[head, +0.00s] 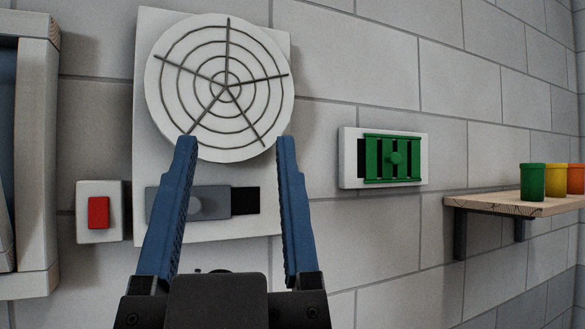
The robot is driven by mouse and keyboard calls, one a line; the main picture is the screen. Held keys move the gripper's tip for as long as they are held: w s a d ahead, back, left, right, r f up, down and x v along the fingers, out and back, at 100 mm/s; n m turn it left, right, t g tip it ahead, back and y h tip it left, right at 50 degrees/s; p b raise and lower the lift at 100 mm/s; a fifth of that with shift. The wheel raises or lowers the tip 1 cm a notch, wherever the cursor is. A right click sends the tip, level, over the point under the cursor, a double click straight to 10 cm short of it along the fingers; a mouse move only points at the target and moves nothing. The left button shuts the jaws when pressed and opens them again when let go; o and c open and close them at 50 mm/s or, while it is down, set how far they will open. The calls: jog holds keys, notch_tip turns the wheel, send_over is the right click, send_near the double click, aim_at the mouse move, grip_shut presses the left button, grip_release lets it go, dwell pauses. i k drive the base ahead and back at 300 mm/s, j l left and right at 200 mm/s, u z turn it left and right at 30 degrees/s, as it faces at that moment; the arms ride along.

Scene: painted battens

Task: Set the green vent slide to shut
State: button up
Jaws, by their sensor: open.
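The green vent slide (374,148) sits in a white wall frame (348,175) to the right of my gripper. It has upright green bars with dark gaps between them and a round green knob (394,159) near its middle. A dark strip shows at the left end of the frame, beside the slide. My gripper (236,140) is open and empty, with its blue fingers pointing up and apart. It appears in front of the round fan grille, left of the vent, and is not touching the green slide.
A white panel holds the round grille (222,60) and a grey slide (208,190) with a knob and a black opening. A red switch (98,212) is at left, near a wooden frame (38,150). A wooden shelf (490,204) with coloured jars (531,181) juts out at right.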

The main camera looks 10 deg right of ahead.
aim_at(389, 158)
jog(key=i+l, duration=0.15)
jog(key=l, duration=0.2)
jog(key=i+l, duration=0.1)
jog(key=l, duration=0.2)
jog(key=i+l, duration=0.15)
jog(key=l, duration=0.2)
jog(key=i+l, duration=0.1)
jog(key=l, duration=0.25)
jog(key=i+l, duration=0.15)
jog(key=l, duration=0.2)
